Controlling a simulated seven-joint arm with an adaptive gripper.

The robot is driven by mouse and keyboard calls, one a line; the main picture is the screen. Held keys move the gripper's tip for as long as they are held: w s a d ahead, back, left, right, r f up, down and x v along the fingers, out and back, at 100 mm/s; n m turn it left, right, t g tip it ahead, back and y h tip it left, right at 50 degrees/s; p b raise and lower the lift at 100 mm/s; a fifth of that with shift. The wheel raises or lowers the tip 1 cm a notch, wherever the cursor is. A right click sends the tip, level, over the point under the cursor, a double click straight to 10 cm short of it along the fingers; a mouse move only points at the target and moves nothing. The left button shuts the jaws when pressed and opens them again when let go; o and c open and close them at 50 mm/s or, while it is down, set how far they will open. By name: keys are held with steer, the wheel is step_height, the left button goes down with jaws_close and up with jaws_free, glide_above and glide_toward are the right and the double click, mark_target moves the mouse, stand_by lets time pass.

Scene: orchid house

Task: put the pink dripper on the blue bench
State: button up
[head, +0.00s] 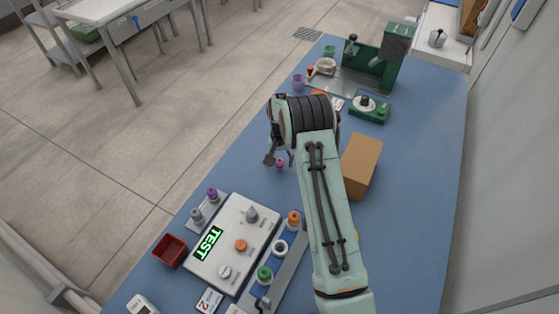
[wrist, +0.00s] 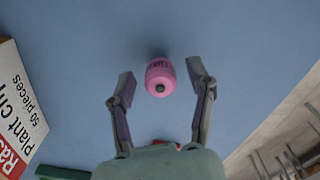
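The pink dripper (head: 280,165) appears to stand on the blue bench (head: 425,150), near the bench's left edge, just beyond my fingertips. In the wrist view the pink dripper (wrist: 160,77) shows end-on with a dark tip and dark lettering on its side. My gripper (head: 278,157) is open and points down over it. In the wrist view the fingers of my gripper (wrist: 160,80) stand apart on either side of the dripper, with a gap on both sides. My arm hides part of the bench in the head view.
A cardboard box (head: 361,166) stands right of my arm; its printed side shows in the wrist view (wrist: 18,110). A white TEST device (head: 233,243), a rack with coloured caps (head: 280,268) and a red bin (head: 169,250) are nearer. Green equipment (head: 392,55) stands at the far end.

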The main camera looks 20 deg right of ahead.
mark_target(279, 161)
steer(key=s+a+r, duration=0.1)
steer(key=s+r, duration=0.1)
steer(key=r, duration=0.7)
steer(key=s+a+r, duration=0.1)
steer(key=s+r, duration=0.2)
steer(key=r, duration=0.6)
steer(key=s+a+r+n, duration=0.2)
steer(key=s+r, duration=0.2)
steer(key=s, duration=0.5)
steer(key=s+a+r+n, duration=0.1)
steer(key=s+a+r, duration=0.25)
steer(key=s, duration=0.65)
steer(key=s+f+n, duration=0.1)
steer(key=s+f, duration=0.1)
steer(key=s, duration=0.8)
steer(key=shift+s+a+f+n+y, duration=0.15)
steer(key=shift+s+a+n+y, duration=0.05)
steer(key=shift+s+n+y, duration=0.2)
